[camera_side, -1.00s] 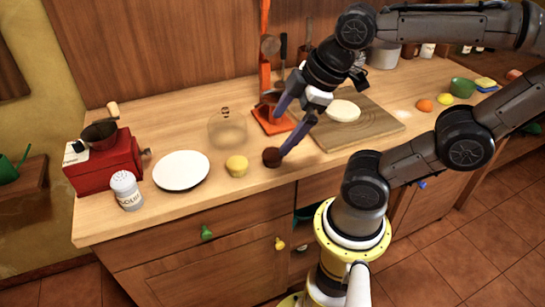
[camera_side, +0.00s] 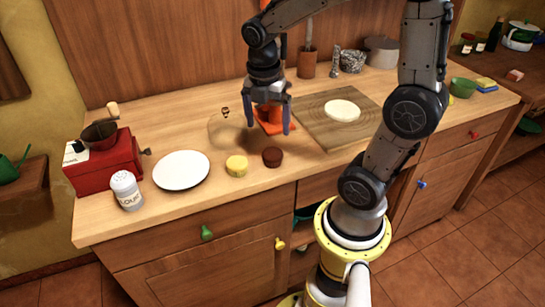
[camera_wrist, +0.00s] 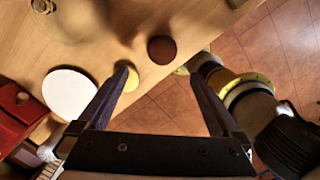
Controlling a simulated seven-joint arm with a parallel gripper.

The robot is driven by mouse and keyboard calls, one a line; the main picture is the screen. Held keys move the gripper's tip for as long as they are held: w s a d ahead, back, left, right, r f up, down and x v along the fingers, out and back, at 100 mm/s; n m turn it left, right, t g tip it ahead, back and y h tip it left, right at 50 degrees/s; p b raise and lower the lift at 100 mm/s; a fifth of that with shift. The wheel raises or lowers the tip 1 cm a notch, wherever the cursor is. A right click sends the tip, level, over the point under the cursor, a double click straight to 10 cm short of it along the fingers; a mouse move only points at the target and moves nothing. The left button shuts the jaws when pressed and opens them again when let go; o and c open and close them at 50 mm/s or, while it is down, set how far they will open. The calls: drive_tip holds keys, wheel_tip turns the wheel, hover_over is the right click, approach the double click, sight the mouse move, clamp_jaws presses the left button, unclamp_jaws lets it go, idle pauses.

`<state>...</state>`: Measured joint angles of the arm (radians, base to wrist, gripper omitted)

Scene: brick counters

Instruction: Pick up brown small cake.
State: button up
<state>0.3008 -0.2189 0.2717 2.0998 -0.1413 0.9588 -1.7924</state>
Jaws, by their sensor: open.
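The brown small cake (camera_side: 272,157) sits upright on the wooden counter near its front edge, just right of a yellow small cake (camera_side: 237,166). My gripper (camera_side: 268,128) is open and empty, pointing down above the counter, behind and above the brown cake and apart from it. In the wrist view the brown cake (camera_wrist: 162,49) lies beyond the fingertips of my gripper (camera_wrist: 160,75), near the middle. The yellow cake (camera_wrist: 131,79) is partly hidden by the left finger there.
A white plate (camera_side: 182,170) lies left of the cakes. A clear glass cover (camera_side: 226,130) stands behind them, left of my gripper. An orange stand (camera_side: 270,122) is behind the fingers. A cutting board (camera_side: 313,133) with a white disc (camera_side: 342,110) lies to the right.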

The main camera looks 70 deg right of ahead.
sight(272, 152)
drive_tip(key=f, duration=0.6)
drive_tip(key=shift+d+f, duration=0.1)
drive_tip(key=shift+d, duration=0.25)
drive_tip(key=shift+s+d+f, duration=0.1)
drive_tip(key=shift+d+f, duration=0.1)
drive_tip(key=shift+f, duration=0.65)
drive_tip(key=shift+s+d+f, duration=0.1)
drive_tip(key=shift+d+f, duration=0.1)
drive_tip(key=shift+f, duration=0.7)
drive_tip(key=shift+s+d+f, duration=0.1)
drive_tip(key=shift+d+f, duration=0.1)
drive_tip(key=shift+f, duration=0.65)
drive_tip(key=shift+w, duration=0.1)
drive_tip(key=c, duration=1.4)
drive_tip(key=shift+o, duration=0.2)
drive_tip(key=shift+r, duration=0.1)
